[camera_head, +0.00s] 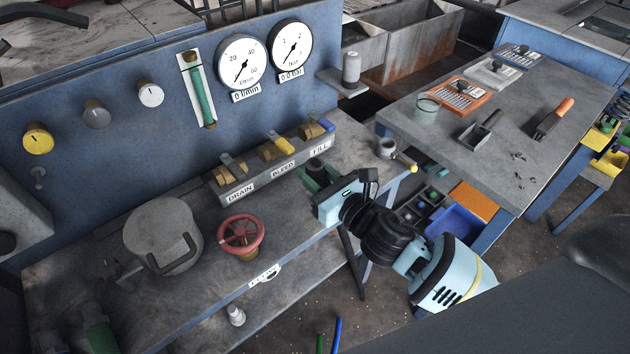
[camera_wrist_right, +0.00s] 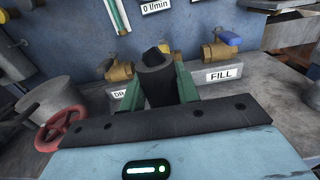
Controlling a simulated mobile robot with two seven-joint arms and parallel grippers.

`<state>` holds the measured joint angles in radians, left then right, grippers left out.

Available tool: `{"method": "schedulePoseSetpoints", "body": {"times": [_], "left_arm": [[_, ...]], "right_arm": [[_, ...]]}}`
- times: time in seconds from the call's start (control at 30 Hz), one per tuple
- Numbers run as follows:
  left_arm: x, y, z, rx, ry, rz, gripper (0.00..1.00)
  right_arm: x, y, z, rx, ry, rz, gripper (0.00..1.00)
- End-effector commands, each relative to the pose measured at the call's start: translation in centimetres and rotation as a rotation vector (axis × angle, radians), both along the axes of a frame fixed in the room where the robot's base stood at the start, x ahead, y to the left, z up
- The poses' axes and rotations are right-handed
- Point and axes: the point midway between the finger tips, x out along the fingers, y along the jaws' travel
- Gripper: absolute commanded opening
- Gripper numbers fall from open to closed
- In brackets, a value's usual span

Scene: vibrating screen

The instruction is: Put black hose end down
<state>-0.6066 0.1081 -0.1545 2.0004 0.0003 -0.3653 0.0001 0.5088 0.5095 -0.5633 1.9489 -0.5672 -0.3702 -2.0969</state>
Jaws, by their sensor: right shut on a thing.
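My right gripper (camera_head: 317,178) reaches in over the front of the bench, in front of the valve block. In the right wrist view its green fingers (camera_wrist_right: 160,88) are shut on the black hose end (camera_wrist_right: 157,80), a short dark cylinder that stands roughly upright between them. In the head view only the dark top of the hose end (camera_head: 315,163) shows; the rest is hidden by the gripper. I cannot tell whether its bottom touches the bench. My left gripper is not in view.
The valve block (camera_head: 250,172) labelled DRAIN, BLEED and FILL stands behind the gripper. A red handwheel (camera_head: 241,235) and a grey lidded pot (camera_head: 160,228) are to the left. Bare bench top (camera_head: 205,290) shows in front.

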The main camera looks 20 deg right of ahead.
Motion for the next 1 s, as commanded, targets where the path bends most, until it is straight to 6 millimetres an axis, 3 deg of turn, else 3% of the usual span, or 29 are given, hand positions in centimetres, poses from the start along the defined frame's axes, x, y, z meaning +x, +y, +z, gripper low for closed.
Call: {"method": "schedulePoseSetpoints", "body": {"times": [0.07, 0.2, 0.3, 0.73, 0.77, 0.9, 1.0], "left_arm": [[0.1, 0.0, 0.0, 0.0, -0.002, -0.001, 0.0], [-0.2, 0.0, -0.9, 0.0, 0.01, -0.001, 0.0], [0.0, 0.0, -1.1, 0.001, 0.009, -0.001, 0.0], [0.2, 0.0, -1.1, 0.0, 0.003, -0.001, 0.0], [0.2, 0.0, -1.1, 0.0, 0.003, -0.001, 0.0], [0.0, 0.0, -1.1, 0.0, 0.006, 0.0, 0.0], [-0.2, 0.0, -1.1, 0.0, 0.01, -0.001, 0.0]], "right_arm": [[0.9, -0.3, 0.1, 0.0, -0.003, -0.002, 0.04], [0.6, -0.2, -2.7, 0.004, 0.006, -0.002, 0.04], [0.6, -0.2, -3.5, 0.002, 0.002, -0.002, 0.04], [0.6, -0.2, -3.8, -0.001, -0.001, -0.001, 0.04], [0.6, -0.2, -3.9, -0.001, 0.0, -0.001, 0.33], [0.6, -0.2, -3.8, -0.001, -0.001, -0.001, 0.51], [0.6, -0.2, -3.8, 0.0, -0.001, -0.001, 0.54]]}}
